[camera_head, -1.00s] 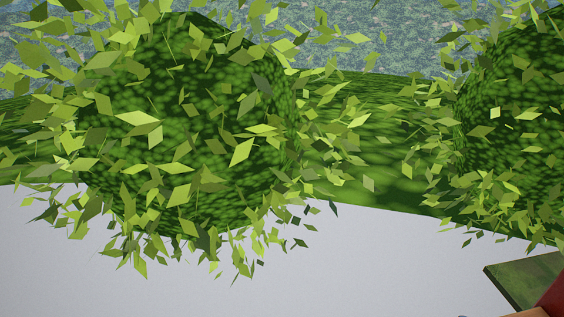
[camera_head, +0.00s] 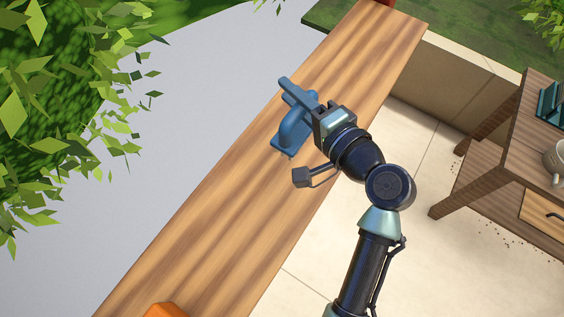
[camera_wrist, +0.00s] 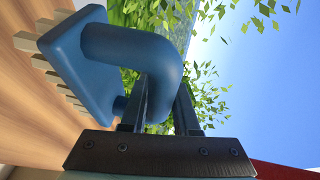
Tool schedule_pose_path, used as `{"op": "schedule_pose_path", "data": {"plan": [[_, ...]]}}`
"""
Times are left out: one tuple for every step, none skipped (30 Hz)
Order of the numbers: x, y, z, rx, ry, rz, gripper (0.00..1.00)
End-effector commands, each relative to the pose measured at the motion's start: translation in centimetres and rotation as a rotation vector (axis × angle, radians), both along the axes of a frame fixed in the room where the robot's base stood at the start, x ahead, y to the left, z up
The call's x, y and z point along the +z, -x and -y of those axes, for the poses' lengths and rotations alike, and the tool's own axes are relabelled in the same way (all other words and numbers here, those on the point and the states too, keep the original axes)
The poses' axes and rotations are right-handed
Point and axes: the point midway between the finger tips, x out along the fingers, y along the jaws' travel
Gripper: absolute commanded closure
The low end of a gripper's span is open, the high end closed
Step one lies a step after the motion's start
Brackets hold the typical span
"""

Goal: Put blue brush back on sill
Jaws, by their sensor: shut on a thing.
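The blue brush (camera_head: 292,128) is at the wooden sill (camera_head: 250,190), near the sill's outer edge in the head view. My gripper (camera_head: 318,112) is shut on the brush's handle. In the wrist view the brush (camera_wrist: 75,50) shows its curved blue handle between my fingers (camera_wrist: 160,105) and pale bristle blocks pointing left towards wood. The brush looks tilted or on its side in the head view. I cannot tell whether its bristles touch the sill.
An orange object (camera_head: 168,310) lies on the near end of the sill, and a red thing (camera_head: 386,2) shows at the far end. A wooden table (camera_head: 510,150) with a cup (camera_head: 556,158) and a teal rack (camera_head: 550,104) stands right. The sill's middle is clear.

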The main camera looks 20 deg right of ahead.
Motion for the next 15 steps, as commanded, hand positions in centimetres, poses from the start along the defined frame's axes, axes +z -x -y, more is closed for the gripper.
{"op": "schedule_pose_path", "data": {"plan": [[0.1,0.0,0.0,-0.001,0.000,0.001,1.00],[0.1,0.0,0.0,-0.001,0.000,0.001,1.00],[0.1,0.0,0.0,0.000,0.000,0.001,1.00],[0.1,0.0,0.0,0.000,0.000,0.001,1.00],[0.0,0.0,0.0,0.000,0.000,0.001,1.00],[-0.1,0.0,0.0,0.000,-0.001,0.001,1.00],[-0.3,0.0,0.0,0.000,-0.002,-0.001,1.00],[-0.7,0.0,0.0,-0.001,-0.003,-0.001,1.00],[-1.4,0.0,0.0,0.000,-0.005,-0.002,1.00],[-1.9,0.0,0.0,0.000,-0.004,-0.003,1.00],[-2.5,0.0,0.0,0.000,-0.005,-0.004,1.00],[-3.1,0.0,0.0,-0.001,-0.004,-0.002,1.00],[-3.6,0.0,0.0,-0.001,-0.003,-0.002,1.00],[-4.0,0.0,0.0,0.000,-0.004,-0.002,1.00],[-4.4,0.0,0.0,0.000,-0.003,-0.001,1.00]]}}
